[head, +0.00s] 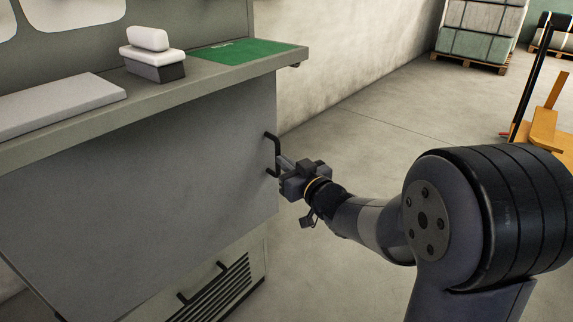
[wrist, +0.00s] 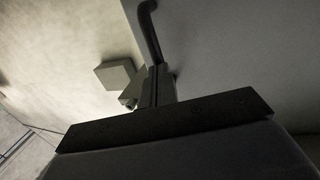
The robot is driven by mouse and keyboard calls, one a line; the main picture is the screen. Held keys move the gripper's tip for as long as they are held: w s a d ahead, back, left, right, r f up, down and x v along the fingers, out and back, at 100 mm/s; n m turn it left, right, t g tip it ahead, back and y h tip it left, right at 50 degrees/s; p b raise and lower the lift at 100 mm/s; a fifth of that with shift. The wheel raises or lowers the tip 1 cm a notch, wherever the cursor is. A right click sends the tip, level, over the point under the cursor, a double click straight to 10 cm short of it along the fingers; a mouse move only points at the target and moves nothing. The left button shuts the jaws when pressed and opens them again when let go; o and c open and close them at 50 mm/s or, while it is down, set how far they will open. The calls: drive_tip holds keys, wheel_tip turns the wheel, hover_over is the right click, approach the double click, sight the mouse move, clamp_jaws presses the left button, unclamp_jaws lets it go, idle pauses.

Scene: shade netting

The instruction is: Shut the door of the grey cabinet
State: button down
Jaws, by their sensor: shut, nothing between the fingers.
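The grey cabinet's door (head: 150,190) is a large flat panel below the worktop. Its dark bar handle (head: 278,150) is at the right edge. The lower front shows below the panel; I cannot tell how wide the door's gap is. My gripper (head: 284,163) is shut and empty, its fingertips beside the handle; I cannot tell whether they touch it. In the wrist view, the shut fingers (wrist: 157,86) are just below the handle (wrist: 150,32), close to the pale door face (wrist: 235,60).
The worktop (head: 200,97) holds a green mat (head: 228,52), a white-and-grey block (head: 152,55) and a flat grey slab (head: 60,104). A slatted lower front (head: 218,290) is below the door. Bare floor lies to the right, with a loaded pallet (head: 480,30) and orange equipment (head: 545,125) farther back.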

sight(270, 171)
drive_tip(key=shift+n+g+y, duration=0.6)
drive_tip(key=shift+y, duration=0.1)
drive_tip(key=p+x, duration=0.1)
drive_tip(key=x, duration=0.1)
drive_tip(key=p+x, duration=0.1)
drive_tip(key=x, duration=0.3)
drive_tip(key=shift+w+r+p, duration=0.15)
drive_tip(key=shift+r+p, duration=0.1)
drive_tip(key=shift+p, duration=0.15)
drive_tip(key=shift+w+a+r, duration=0.1)
drive_tip(key=shift+a+r, duration=0.05)
drive_tip(key=shift+a, duration=0.1)
